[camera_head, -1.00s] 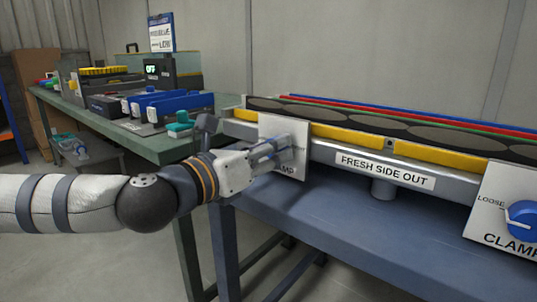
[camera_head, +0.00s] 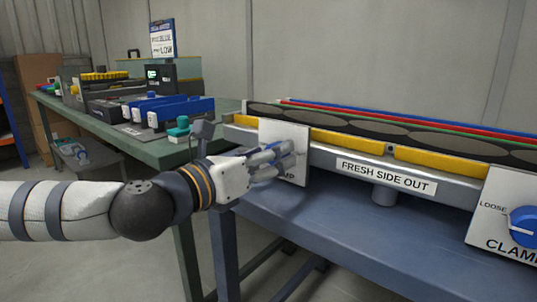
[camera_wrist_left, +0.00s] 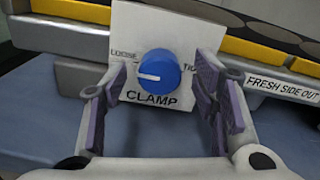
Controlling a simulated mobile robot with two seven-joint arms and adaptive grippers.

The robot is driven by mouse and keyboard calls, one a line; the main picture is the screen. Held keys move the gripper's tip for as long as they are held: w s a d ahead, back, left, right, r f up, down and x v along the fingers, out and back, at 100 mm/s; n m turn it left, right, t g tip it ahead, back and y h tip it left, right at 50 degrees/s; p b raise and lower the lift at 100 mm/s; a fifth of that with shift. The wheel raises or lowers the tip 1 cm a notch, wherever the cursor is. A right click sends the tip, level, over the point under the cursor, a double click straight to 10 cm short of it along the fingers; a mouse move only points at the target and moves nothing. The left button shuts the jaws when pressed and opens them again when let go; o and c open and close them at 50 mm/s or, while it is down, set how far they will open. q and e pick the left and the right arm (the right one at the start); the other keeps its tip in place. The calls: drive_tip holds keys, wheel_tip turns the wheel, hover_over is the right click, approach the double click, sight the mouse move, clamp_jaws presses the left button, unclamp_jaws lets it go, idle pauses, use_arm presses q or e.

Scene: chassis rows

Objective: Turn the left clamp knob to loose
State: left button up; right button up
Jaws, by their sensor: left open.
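The left clamp plate (camera_head: 297,132) is a white panel on the front of the machine's rail. My left gripper (camera_head: 280,158) is in front of it and hides its knob in the head view. In the left wrist view the blue clamp knob (camera_wrist_left: 158,72) shows between and beyond the open, empty fingers of my left gripper (camera_wrist_left: 160,112). The knob's white pointer line points left, toward the word LOOSE. The word TIGHT is partly hidden by the right finger. My right gripper is not in view.
A second clamp knob (camera_head: 524,226) sits on a plate at the right edge. The rail carries yellow strips (camera_head: 340,136) and a FRESH SIDE OUT label (camera_head: 386,176). A blue-grey bench (camera_head: 350,235) lies below. A green table (camera_head: 150,147) with blue bins (camera_head: 182,109) stands at left.

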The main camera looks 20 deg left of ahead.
use_arm(q)
drive_tip(key=v, duration=0.7)
drive_tip(key=shift+r, duration=0.1)
